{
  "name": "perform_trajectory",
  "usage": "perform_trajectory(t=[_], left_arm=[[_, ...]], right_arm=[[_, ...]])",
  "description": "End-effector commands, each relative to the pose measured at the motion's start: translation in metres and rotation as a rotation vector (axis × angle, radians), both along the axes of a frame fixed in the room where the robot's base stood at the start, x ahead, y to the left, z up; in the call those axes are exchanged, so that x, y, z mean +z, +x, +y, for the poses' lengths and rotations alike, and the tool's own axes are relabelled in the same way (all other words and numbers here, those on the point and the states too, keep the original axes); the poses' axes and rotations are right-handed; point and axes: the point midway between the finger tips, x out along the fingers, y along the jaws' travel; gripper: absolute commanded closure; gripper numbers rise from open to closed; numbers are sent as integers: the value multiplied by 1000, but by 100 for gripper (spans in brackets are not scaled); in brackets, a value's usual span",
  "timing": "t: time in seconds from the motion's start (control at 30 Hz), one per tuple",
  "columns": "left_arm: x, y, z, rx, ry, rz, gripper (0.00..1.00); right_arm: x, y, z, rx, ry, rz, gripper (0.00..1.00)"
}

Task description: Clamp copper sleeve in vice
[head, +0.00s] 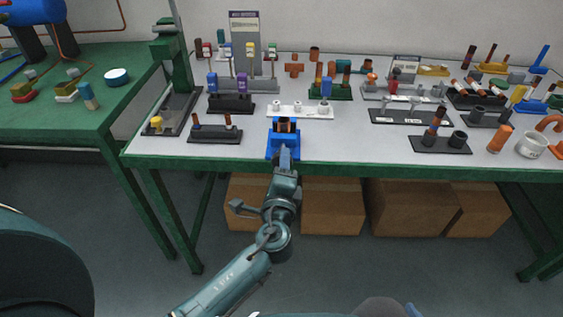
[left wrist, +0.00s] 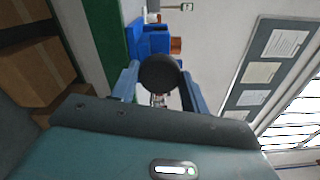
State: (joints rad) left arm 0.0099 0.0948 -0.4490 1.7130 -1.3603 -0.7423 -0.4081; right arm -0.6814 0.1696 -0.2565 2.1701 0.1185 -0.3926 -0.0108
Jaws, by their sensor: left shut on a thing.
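The blue vice (head: 283,146) stands at the front edge of the workbench, and part of its blue body shows in the left wrist view (left wrist: 150,42). The copper sleeve (head: 284,126) sits upright at the vice jaws; a bit of copper also shows beside the blue body in the left wrist view (left wrist: 176,45). I cannot tell how tightly the jaws close on it. My left gripper (head: 285,158) is at the front of the vice, its fingers on either side of a round black knob (left wrist: 158,73), shut on it. The right gripper is out of view.
A white rack with white fittings (head: 300,112) stands just behind the vice. A dark rack (head: 214,134) is to its left and another (head: 440,144) to its right. A green press stand (head: 178,60) rises at the left. Cardboard boxes (head: 333,207) sit under the bench.

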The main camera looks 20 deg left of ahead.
Motion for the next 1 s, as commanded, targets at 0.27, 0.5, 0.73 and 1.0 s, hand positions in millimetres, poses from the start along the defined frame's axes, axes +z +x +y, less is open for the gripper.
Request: perform_trajectory(t=[0.27, 0.5, 0.73, 1.0], left_arm=[[1, 0, 1, 1, 5, -1, 78], [2, 0, 0, 1, 82, 21, 78], [2, 0, 1, 2, 165, 45, 78], [1, 0, 1, 3, 234, 65, 78]], right_arm=[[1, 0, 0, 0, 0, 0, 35], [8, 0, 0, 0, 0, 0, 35], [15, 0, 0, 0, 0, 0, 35], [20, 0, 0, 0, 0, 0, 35]])
